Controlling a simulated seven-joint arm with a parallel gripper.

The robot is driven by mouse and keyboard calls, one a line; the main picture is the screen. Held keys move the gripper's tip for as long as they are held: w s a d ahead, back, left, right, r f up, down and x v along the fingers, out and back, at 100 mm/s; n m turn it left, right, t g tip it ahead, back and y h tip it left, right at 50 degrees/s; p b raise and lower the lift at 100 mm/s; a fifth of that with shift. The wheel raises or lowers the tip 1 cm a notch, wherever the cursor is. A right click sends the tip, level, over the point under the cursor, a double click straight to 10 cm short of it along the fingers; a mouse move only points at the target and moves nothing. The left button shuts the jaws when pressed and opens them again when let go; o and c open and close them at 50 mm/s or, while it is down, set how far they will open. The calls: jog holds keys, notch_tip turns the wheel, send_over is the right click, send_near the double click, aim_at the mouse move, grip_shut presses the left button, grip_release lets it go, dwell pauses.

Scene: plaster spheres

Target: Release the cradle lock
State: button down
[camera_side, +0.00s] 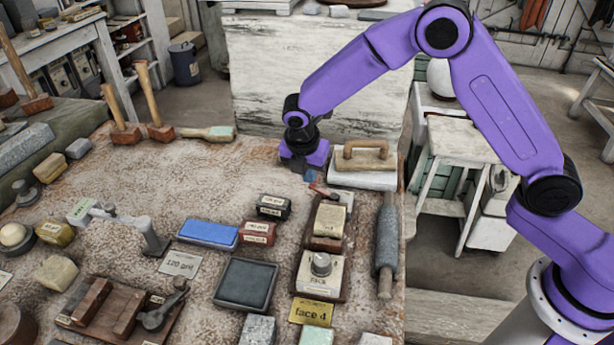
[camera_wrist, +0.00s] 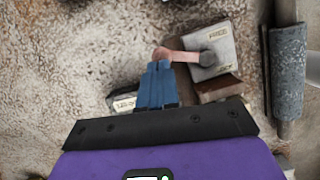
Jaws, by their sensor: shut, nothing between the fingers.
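A lever with a reddish handle (camera_wrist: 180,55) is fixed by a round pivot to a pale plate (camera_wrist: 208,50) in the wrist view. The plate carries two small labels; the upper seems to read FREE, the lower is hard to read. The handle points left from the pivot, between the two labels. In the side view the red handle (camera_side: 320,190) shows at the far end of a dark wooden block. My gripper (camera_wrist: 160,66) is shut and empty, its blue fingertips right at the handle's free end; I cannot tell whether they touch. My gripper (camera_side: 309,176) is low over the bench in the side view.
A wooden-handled float (camera_side: 364,160) stands close right of my gripper, with a grey roller-shaped bar (camera_side: 387,245) nearer. Small labelled blocks (camera_side: 272,206) lie to the left. A wooden cradle-like fixture (camera_side: 110,308) sits front left. Bench left of my gripper is clear.

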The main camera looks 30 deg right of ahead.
jog(key=shift+w+d+f, duration=0.1)
jog(key=shift+d, duration=0.15)
